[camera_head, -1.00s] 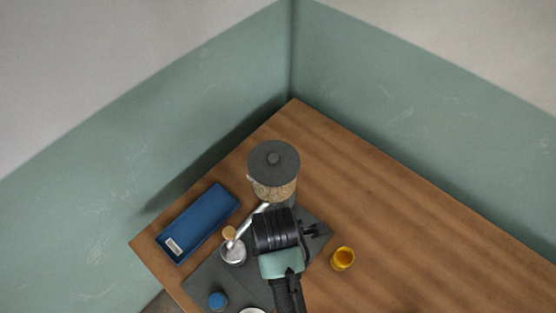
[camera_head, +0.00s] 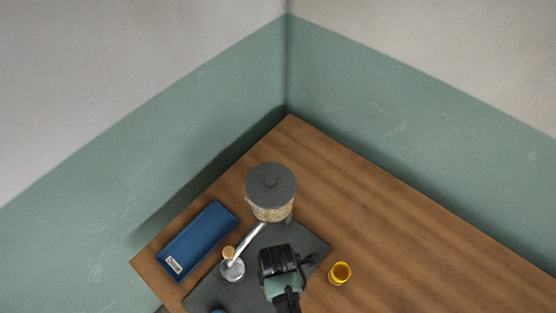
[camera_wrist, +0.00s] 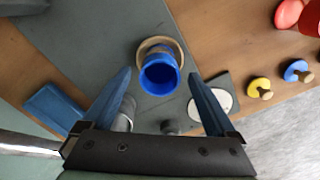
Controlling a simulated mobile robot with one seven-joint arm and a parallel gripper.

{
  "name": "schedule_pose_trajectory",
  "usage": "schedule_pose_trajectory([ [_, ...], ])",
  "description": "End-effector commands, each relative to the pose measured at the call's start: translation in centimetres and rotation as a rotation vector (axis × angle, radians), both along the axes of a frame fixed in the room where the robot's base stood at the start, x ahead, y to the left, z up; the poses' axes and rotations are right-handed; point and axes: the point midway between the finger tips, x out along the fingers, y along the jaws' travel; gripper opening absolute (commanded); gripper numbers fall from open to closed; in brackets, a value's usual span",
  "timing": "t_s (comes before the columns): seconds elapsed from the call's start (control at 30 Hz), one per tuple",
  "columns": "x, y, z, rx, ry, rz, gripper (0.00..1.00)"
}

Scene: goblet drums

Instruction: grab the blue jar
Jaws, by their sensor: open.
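The blue jar (camera_wrist: 160,76) is near the middle of the wrist view, its round open mouth facing the camera. A tan wooden ring or disc shows behind its upper rim. My gripper (camera_wrist: 160,80) is open, with one blue-grey finger on each side of the jar in the picture. Gaps show between the jar and both fingers, and nothing is held. How far the fingertips are from the jar in depth is hard to tell. In the head view a blue round top (camera_head: 219,311), probably the jar, is cut off at the bottom edge.
A dark mat (camera_head: 205,293) lies on the wooden table (camera_head: 400,245). A blue tray (camera_head: 198,240), a metal pot (camera_head: 233,270), a lidded canister (camera_head: 270,190) and a yellow cup (camera_head: 340,273) stand around my arm.

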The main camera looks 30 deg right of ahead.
Motion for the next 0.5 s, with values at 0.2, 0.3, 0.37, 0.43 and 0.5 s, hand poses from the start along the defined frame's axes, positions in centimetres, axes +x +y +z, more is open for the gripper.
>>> schedule_pose_trajectory([
  [0.2, -0.1, -0.1, -2.6, 0.0, 0.003, 0.001, 0.92],
  [0.3, 0.0, -0.1, -3.2, -0.001, 0.001, 0.002, 0.92],
  [0.37, -0.1, -0.1, -3.4, -0.001, 0.002, 0.002, 0.92],
  [0.43, 0.0, -0.1, -3.5, -0.002, 0.002, 0.002, 0.92],
  [0.5, 0.0, -0.1, -3.5, -0.002, 0.002, 0.002, 0.92],
])
